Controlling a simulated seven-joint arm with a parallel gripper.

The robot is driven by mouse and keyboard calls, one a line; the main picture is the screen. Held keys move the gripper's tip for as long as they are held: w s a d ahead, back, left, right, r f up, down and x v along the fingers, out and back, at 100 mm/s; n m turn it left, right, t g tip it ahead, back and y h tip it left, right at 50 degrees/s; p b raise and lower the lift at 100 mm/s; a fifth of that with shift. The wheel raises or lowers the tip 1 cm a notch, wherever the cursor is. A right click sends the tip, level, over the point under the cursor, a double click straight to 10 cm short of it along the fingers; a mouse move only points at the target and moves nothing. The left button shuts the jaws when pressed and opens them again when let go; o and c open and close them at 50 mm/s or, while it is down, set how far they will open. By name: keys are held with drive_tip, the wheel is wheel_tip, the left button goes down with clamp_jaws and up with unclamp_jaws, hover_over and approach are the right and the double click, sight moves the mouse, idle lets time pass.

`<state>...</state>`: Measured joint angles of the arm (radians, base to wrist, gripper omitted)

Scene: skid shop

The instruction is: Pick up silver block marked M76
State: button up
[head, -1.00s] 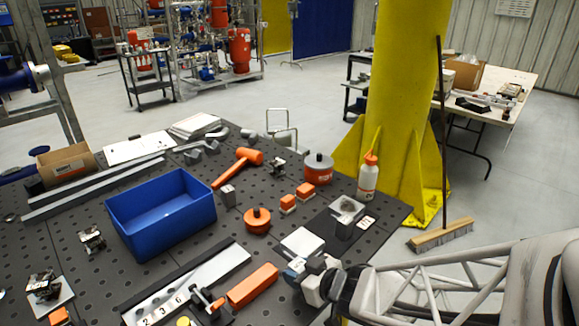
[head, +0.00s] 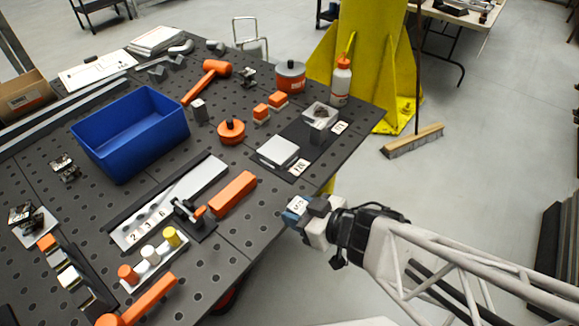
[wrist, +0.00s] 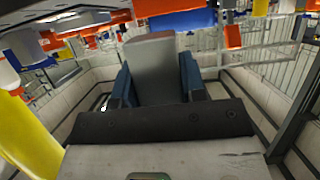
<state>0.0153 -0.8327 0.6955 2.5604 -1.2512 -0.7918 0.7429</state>
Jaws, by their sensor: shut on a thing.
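My gripper (head: 297,208) is beyond the front right edge of the table in the head view. It is shut on a silver-grey block (wrist: 155,68), which stands between two blue fingers in the wrist view. No marking on the block can be read in the wrist view; in the head view a small pale face with dark marks shows at the jaws, too small to read. On the table's dark mat (head: 296,147) lie a bare pale square plate (head: 277,151) and a label (head: 299,168) that seems to read M76.
A second square piece (head: 320,114) with a 177-like label (head: 340,127) is at the mat's far end. An orange bar (head: 233,194), orange puck (head: 231,131), blue bin (head: 130,132) and white bottle (head: 341,80) stand on the table.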

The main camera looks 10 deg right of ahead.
drive_tip(key=shift+s+d+r, duration=0.1)
drive_tip(key=shift+s+d, duration=0.15)
drive_tip(key=shift+s, duration=0.45)
drive_tip(key=shift+s+d+r, duration=0.1)
drive_tip(key=shift+s+d, duration=0.15)
drive_tip(key=shift+s, duration=0.45)
drive_tip(key=shift+s, duration=0.2)
